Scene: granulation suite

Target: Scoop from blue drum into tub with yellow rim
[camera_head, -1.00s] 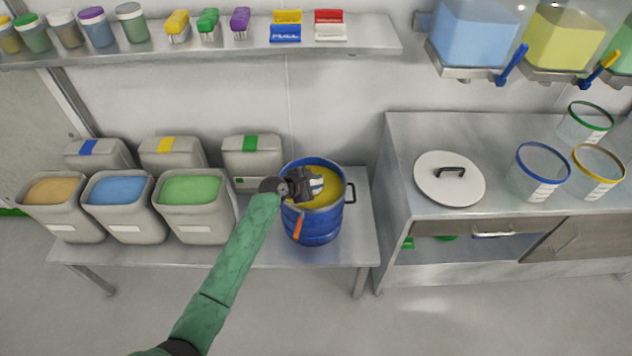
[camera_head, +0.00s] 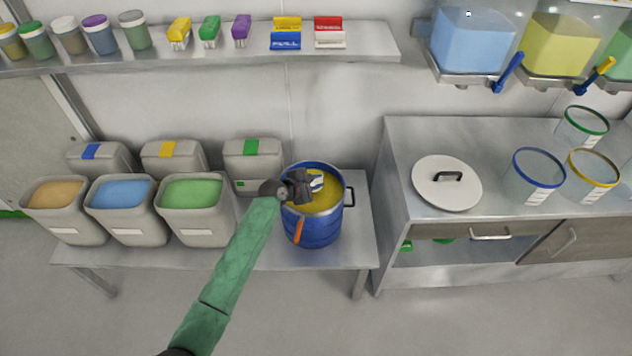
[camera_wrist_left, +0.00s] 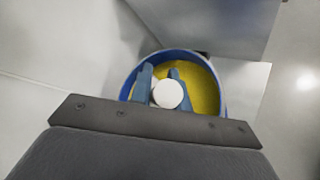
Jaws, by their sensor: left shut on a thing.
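The blue drum (camera_head: 314,233) stands open at the right end of the low bench, with yellow powder (camera_head: 328,197) inside. My left gripper (camera_head: 305,187) is over the drum's mouth, shut on a scoop (camera_head: 317,182). Only a small white and blue part of the scoop shows past the gripper. In the left wrist view a round white end (camera_wrist_left: 168,94) sits between the fingers, against the yellow powder. I cannot tell whether the scoop touches the powder or holds any. The tub with yellow rim (camera_head: 591,172) stands upright on the right counter. My right gripper is not in view.
A tub with blue rim (camera_head: 533,178) and a tub with green rim (camera_head: 582,127) stand close to the yellow-rimmed one. A white lid (camera_head: 437,190) lies on the counter's left part. Open bins (camera_head: 195,220) stand left of the drum. Dispensers (camera_head: 473,45) hang above the counter.

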